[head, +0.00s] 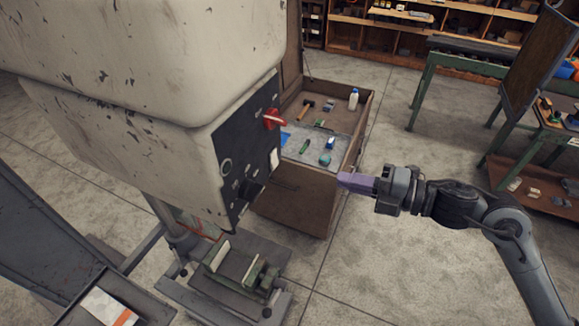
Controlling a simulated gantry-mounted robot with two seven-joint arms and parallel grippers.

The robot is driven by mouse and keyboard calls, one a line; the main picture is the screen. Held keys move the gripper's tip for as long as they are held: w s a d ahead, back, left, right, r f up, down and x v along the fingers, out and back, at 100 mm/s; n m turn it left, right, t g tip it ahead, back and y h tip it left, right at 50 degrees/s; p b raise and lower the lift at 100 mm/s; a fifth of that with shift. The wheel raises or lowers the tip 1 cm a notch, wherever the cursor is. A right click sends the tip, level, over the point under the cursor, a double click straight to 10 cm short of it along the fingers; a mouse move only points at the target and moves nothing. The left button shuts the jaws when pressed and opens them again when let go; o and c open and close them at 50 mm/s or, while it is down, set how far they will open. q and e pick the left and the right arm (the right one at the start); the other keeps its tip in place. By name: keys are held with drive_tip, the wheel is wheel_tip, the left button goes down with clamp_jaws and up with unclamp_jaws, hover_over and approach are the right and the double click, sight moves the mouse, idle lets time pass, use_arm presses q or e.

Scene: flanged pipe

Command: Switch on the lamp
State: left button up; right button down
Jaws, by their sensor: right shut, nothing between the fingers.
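A large worn cream-coloured machine (150,60) fills the upper left. On its right face is a dark control panel (232,150). The panel carries a red knob (273,120), a round grey-rimmed part (226,167) and small controls lower down. I cannot tell which control is for the lamp, and no lamp is clearly recognisable. My right gripper (343,181), with purple fingers, is shut and empty. It is to the right of the panel, apart from it, and points left towards it. My left gripper is not in view.
An open wooden chest (300,205) with tools stands behind the panel. A vise (240,270) sits below the machine. A grey tray (75,315) is at the bottom left. Green workbenches (470,62) and shelves stand at the back.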

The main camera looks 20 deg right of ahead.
sight(277, 164)
drive_tip(key=p+x, duration=0.4)
drive_tip(key=x, duration=0.8)
drive_tip(key=shift+w+a+r, duration=0.1)
drive_tip(key=shift+w+a, duration=0.05)
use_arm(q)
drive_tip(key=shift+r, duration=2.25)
use_arm(e)
drive_tip(key=shift+w+a+f, duration=0.25)
drive_tip(key=shift+w+a, duration=0.2)
drive_tip(key=shift+w, duration=0.05)
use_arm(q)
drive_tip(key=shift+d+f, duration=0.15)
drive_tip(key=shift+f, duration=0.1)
use_arm(e)
drive_tip(key=shift+w+a+f, duration=0.1)
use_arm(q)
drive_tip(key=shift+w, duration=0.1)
